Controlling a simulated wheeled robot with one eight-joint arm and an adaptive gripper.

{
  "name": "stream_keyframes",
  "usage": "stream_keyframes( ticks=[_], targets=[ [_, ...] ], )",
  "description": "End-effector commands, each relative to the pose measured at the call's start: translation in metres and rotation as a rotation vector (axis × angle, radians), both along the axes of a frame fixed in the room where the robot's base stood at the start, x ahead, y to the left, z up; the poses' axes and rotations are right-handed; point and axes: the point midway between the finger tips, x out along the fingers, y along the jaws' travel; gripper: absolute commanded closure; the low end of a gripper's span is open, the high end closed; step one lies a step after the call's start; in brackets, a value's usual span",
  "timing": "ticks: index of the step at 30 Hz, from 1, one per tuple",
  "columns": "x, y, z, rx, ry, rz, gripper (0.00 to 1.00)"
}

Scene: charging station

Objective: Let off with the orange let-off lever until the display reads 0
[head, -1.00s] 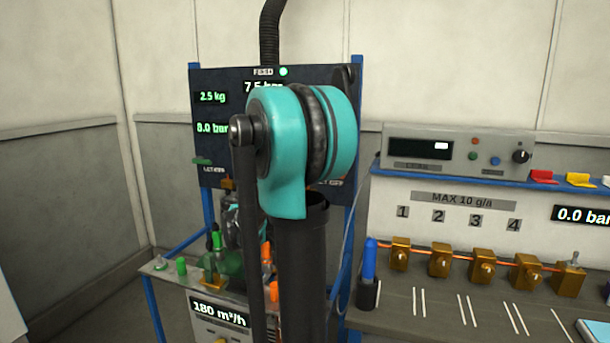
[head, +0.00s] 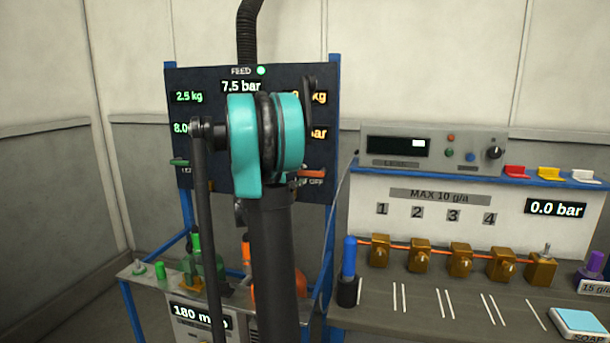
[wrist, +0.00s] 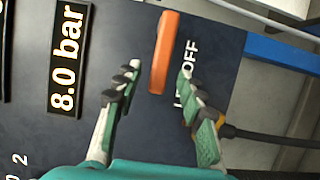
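The orange let-off lever (wrist: 163,52) is in the wrist view, on the dark panel beside a partly covered label ending in OFF. In the head view the lever (head: 312,173) shows at the panel's lower right, partly behind my arm. My gripper (wrist: 160,80) is open, with one finger on each side of the lever's lower part in the picture. Gaps show between the fingers and the lever; contact is not visible. The display (wrist: 68,58) by the lever reads 8.0 bar. In the head view this display (head: 320,132) is mostly hidden by my arm.
A green lever (head: 180,163) is at the panel's left. The feed display (head: 241,87) reads 7.5 bar. A bench (head: 420,315) with brass valves (head: 461,258) stands right, its display (head: 556,208) reading 0.0 bar. Green and orange cylinders stand below the panel.

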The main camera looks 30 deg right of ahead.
Motion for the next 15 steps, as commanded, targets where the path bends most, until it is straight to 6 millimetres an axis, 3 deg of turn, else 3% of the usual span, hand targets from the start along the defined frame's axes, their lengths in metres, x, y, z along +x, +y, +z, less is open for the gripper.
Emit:
stream_keyframes(
  ticks=[6, 15],
  targets=[
    [0.008, -0.025, 0.0, 0.0, 0.0, -0.001, 0.6],
    [0.01, -0.032, 0.0, 0.0, 0.0, 0.0, 0.6]
  ],
)
